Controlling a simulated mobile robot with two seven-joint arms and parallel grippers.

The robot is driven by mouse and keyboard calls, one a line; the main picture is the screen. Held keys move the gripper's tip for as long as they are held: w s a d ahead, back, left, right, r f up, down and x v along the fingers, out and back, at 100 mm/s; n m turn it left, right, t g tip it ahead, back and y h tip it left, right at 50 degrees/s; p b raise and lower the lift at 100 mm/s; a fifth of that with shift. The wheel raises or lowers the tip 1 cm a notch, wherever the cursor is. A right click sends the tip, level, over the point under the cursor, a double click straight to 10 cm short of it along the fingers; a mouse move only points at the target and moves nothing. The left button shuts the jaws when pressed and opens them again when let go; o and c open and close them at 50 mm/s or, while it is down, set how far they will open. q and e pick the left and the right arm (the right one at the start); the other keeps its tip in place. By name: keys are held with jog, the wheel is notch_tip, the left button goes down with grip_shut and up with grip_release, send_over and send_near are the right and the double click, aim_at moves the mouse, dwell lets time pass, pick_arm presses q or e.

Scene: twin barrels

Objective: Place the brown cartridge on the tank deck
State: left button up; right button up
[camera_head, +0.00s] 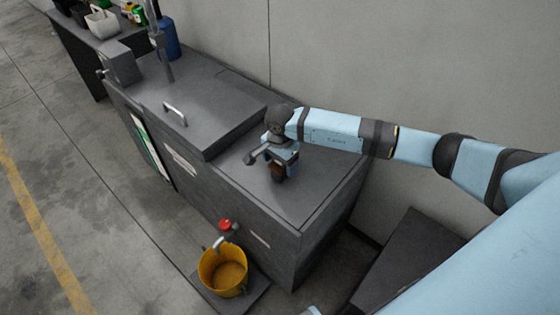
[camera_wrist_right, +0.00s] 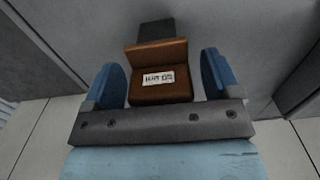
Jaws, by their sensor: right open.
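The brown cartridge (camera_head: 277,172) is on or just above the flat grey tank deck (camera_head: 318,190), at the right end of the tank. In the right wrist view the cartridge (camera_wrist_right: 160,62) shows a white label with dark print and a dark block at its far end. My right gripper (camera_head: 285,163) is low over the deck. Its two blue fingers (camera_wrist_right: 165,78) stand open on either side of the cartridge, with a visible gap on each side. Whether the cartridge's underside rests fully on the deck is hidden. My left gripper is not in view.
A raised grey lid (camera_head: 205,110) with a handle lies left of the deck. A blue container (camera_head: 168,40) and several small items stand at the far left. A wall runs behind the tank.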

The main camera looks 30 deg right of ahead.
jog(key=shift+r, duration=0.3)
notch_tip(320, 180, up, 12)
jog(key=shift+f, duration=0.1)
dwell(0.5)
